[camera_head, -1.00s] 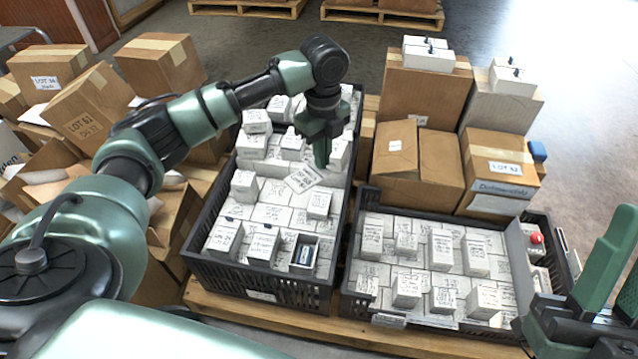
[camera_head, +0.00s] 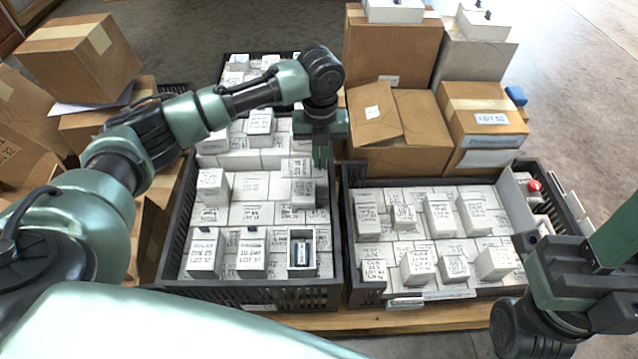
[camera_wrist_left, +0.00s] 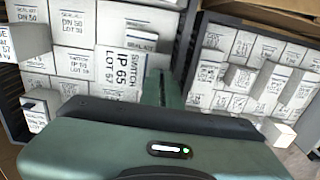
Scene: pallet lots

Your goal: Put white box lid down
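The white box lid (camera_wrist_left: 120,70), with a printed label, is at the fingers of my left gripper (camera_wrist_left: 160,86) in the left wrist view. In the head view, my left gripper (camera_head: 321,158) is over the right side of the left crate (camera_head: 172,235), and the lid (camera_head: 297,168) shows just left of its fingers. The fingers look closed on the lid's edge, though the grip is partly hidden. An open white box (camera_head: 302,262) with a dark item inside stands at the crate's front right. My right gripper (camera_head: 600,268) is at the right edge, partly out of frame, its opening unclear.
Small white boxes fill the left crate and the right crate (camera_head: 350,270), some standing above the others. Brown cartons (camera_head: 482,125) stand behind the right crate, and more cartons (camera_head: 80,60) are piled at the left. A red-topped item (camera_head: 534,186) is at the right.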

